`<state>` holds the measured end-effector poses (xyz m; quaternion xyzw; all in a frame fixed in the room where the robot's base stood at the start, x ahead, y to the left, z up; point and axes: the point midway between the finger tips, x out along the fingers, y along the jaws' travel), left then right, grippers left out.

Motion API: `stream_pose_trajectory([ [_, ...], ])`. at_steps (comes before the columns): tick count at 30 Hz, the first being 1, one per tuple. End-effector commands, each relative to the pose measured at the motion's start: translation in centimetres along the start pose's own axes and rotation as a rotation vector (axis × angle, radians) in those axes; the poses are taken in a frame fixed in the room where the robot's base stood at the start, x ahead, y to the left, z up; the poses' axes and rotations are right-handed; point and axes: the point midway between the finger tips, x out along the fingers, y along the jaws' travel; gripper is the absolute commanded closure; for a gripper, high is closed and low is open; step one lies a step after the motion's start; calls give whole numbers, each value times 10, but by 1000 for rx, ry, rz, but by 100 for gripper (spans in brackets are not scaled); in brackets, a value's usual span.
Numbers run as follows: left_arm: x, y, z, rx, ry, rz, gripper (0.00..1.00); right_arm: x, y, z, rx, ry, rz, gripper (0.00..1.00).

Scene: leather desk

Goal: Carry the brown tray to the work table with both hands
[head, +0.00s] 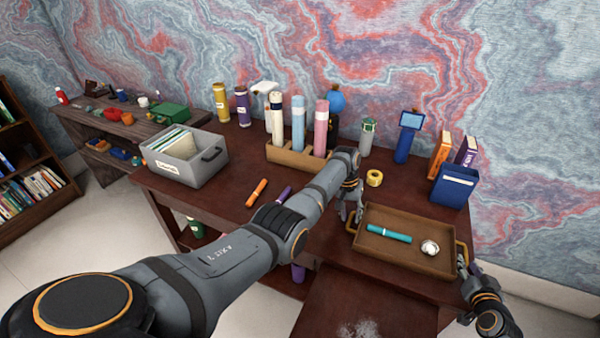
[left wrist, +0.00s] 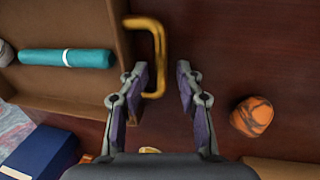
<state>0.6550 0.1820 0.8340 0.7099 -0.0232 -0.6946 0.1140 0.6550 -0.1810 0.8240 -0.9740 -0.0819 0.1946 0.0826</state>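The brown tray (head: 385,247) lies flat on the dark wooden table (head: 240,205), holding a teal marker (head: 390,233) and a shiny round silver object (head: 429,247). It has gold handles at its left (head: 352,222) and right (head: 461,254) ends. My left gripper (head: 350,214) is at the left handle. In the left wrist view its fingers (left wrist: 163,95) are apart, with the gold handle (left wrist: 157,55) reaching between them, nearer the left finger. The tray's wall (left wrist: 118,40) and the teal marker (left wrist: 66,58) also show there. My right gripper (head: 464,270) is beside the right handle; its fingers are too small to read.
A yellow tape roll (head: 374,178), a tube rack (head: 290,155), a blue bin (head: 454,186) and a grey file box (head: 186,158) stand around the tray. A lower brown surface (head: 350,300) lies in front. An orange rounded object (left wrist: 251,116) shows in the wrist view.

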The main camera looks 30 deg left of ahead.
Motion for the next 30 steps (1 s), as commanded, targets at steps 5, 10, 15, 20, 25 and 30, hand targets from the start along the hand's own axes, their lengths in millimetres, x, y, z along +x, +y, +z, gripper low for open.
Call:
stream_pose_trajectory([
  [5, -15, 1, 1, 2, 2, 3, 65, 0, -1, 10, 7, -20, -3, 65],
  [10, -48, 0, 3, 0, 7, 1, 65, 0, -1, 10, 7, -20, -3, 65],
  [15, -73, 0, 5, 0, 8, -1, 65, 0, -1, 10, 7, -20, -3, 65],
  [20, -83, 0, 6, 0, 7, -1, 65, 0, -1, 10, 7, -20, -3, 65],
  [25, -84, 0, 6, 0, 7, -1, 65, -2, -1, 10, 7, -20, -2, 65],
  [30, -84, 0, 6, 0, 7, -1, 65, -23, 0, 9, 4, -17, -1, 65],
])
